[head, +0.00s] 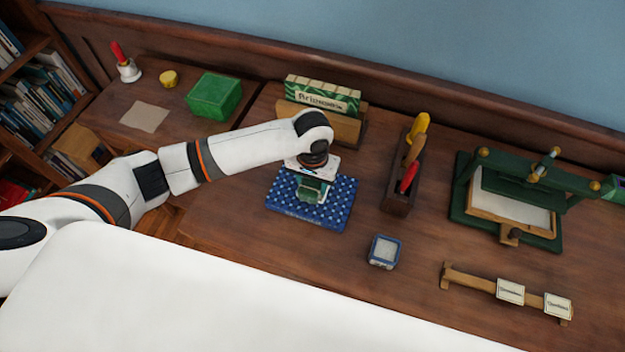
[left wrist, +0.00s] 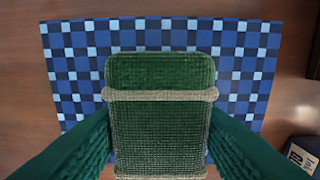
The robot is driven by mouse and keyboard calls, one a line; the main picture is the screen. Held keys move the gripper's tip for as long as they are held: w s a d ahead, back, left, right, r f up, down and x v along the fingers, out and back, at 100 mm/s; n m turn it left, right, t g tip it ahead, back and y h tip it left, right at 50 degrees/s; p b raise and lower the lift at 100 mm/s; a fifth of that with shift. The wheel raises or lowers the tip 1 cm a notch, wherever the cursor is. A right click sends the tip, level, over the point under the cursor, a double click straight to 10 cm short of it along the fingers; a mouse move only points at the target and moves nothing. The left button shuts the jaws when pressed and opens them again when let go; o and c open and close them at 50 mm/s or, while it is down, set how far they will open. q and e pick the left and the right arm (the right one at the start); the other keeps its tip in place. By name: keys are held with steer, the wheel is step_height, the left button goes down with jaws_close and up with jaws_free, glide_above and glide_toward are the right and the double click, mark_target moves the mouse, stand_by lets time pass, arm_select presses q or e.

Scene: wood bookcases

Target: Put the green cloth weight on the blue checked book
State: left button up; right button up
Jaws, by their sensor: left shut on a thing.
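The blue checked book (head: 337,204) lies flat on the wooden desk, below my left gripper. It also fills much of the left wrist view (left wrist: 250,75). My left gripper (head: 312,191) is shut on the green cloth weight (left wrist: 160,135), a padded block with a beige band, with one finger on each side. In the head view only a small green part of the weight (head: 313,186) shows under the wrist. The weight is over the middle of the book; I cannot tell whether it touches the cover. My right gripper is not in view.
A card holder (head: 320,95) stands behind the book, and a wooden tool box (head: 400,185) stands to its right. A small blue-rimmed box (head: 384,251) is in front on the right. A green press (head: 515,200) and a label rack (head: 505,291) are farther right.

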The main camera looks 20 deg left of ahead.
arm_select(q)
steer(key=shift+d, duration=0.1)
steer(key=o, duration=1.4)
steer(key=shift+f, duration=0.1)
steer(key=shift+c, duration=0.2)
step_height(320, 180, up, 12)
steer(key=b, duration=0.1)
steer(key=shift+r, duration=0.2)
